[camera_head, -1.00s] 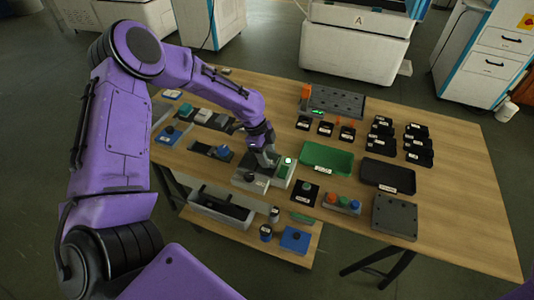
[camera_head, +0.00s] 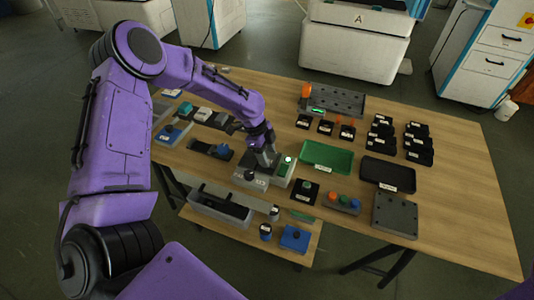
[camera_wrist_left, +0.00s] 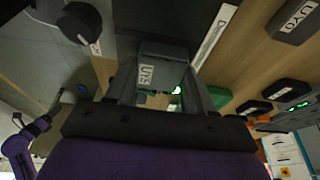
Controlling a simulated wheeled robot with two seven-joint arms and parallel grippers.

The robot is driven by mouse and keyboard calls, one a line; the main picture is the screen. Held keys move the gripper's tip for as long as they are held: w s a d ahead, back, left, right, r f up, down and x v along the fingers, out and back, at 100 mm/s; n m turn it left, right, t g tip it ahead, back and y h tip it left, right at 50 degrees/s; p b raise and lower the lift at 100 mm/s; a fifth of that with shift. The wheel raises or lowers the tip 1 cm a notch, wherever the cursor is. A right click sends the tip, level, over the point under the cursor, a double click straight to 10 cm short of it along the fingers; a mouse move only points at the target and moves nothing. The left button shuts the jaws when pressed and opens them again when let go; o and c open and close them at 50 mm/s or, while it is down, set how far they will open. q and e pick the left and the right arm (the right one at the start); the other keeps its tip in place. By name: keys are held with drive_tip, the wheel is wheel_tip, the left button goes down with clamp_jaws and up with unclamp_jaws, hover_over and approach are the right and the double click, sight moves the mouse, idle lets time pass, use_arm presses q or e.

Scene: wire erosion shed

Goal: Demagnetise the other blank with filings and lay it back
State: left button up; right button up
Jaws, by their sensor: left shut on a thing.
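My left gripper (camera_head: 267,160) is shut on a grey blank, low over the grey demagnetiser unit (camera_head: 247,172) near the table's front edge. In the left wrist view the blank (camera_wrist_left: 163,70) sits between both fingers and bears a label that seems to read UYS. A lit lamp (camera_head: 288,159) shows on a green part at the unit's right side. Whether the blank touches the unit, and whether filings cling to it, I cannot tell. My right gripper is in neither view.
A green tray (camera_head: 338,169) and a black tray (camera_head: 405,185) lie to the right. Several small dark holders (camera_head: 383,130) stand behind them. A button box (camera_head: 343,203) and a grey plate (camera_head: 396,213) are in front. Bare wood lies at far right.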

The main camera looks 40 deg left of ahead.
sight(252, 156)
use_arm(q)
drive_tip(key=shift+a+r, duration=0.1)
drive_tip(key=shift+s+a+p, duration=0.15)
drive_tip(key=shift+a+p, duration=0.05)
drive_tip(key=shift+a, duration=0.4)
drive_tip(key=shift+s+a+p, duration=0.15)
drive_tip(key=shift+a, duration=0.55)
drive_tip(key=shift+a, duration=0.1)
drive_tip(key=shift+s+a+p, duration=0.15)
drive_tip(key=shift+s+a, duration=0.05)
drive_tip(key=shift+a, duration=0.45)
drive_tip(key=shift+s+a+p, duration=0.15)
drive_tip(key=shift+a, duration=0.45)
drive_tip(key=shift+s+a, duration=0.15)
drive_tip(key=shift+a, duration=0.55)
drive_tip(key=shift+s+a, duration=0.15)
drive_tip(key=shift+a, duration=0.5)
drive_tip(key=shift+p, duration=0.35)
